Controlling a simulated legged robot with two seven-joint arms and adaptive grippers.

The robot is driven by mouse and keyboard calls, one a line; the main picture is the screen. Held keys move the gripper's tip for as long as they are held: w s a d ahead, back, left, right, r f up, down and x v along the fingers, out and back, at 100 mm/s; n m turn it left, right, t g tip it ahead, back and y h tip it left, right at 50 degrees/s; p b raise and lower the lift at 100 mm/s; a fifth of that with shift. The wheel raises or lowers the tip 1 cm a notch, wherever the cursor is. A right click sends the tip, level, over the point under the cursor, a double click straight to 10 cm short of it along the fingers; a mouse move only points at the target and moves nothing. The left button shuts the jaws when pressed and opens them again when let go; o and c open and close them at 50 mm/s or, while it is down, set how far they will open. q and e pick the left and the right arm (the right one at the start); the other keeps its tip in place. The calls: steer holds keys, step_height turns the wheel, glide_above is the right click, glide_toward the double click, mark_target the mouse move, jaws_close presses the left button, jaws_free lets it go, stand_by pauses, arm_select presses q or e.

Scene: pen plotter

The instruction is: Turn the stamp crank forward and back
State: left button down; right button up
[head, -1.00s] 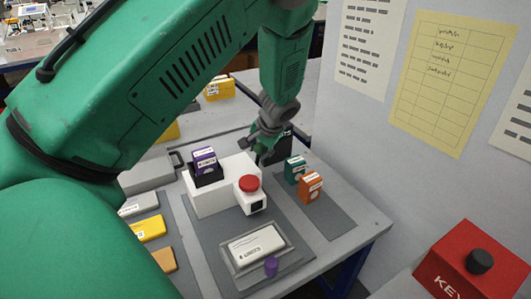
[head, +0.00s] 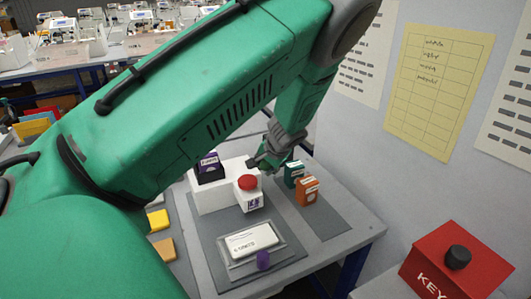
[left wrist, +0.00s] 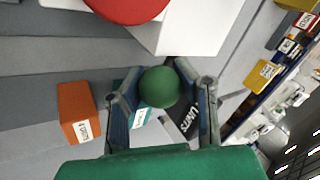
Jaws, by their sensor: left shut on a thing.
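The white stamp machine (head: 215,195) stands on the table with a red button (head: 248,182) on top. Its front has a small blue-and-white window (head: 254,203). My left gripper (head: 262,160) is at the machine's far right side in the head view. In the left wrist view my left gripper (left wrist: 160,76) is shut on a round green knob (left wrist: 158,87), which sits between its two fingers and seems to be the crank's handle. The rest of the crank is hidden. The red button (left wrist: 128,5) and white body (left wrist: 190,25) show at the top there. My right gripper is not in view.
A teal box (head: 293,173) and an orange box (head: 306,191) stand close to the gripper on a grey mat. A wall panel (head: 375,150) bounds the right.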

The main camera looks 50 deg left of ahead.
arm_select(q)
steer(key=shift+d+f, duration=0.1)
steer(key=shift+d, duration=0.1)
steer(key=c, duration=1.1)
jaws_free()
steer(key=shift+d, duration=0.1)
steer(key=v, duration=1.2)
steer(key=shift+d, duration=0.35)
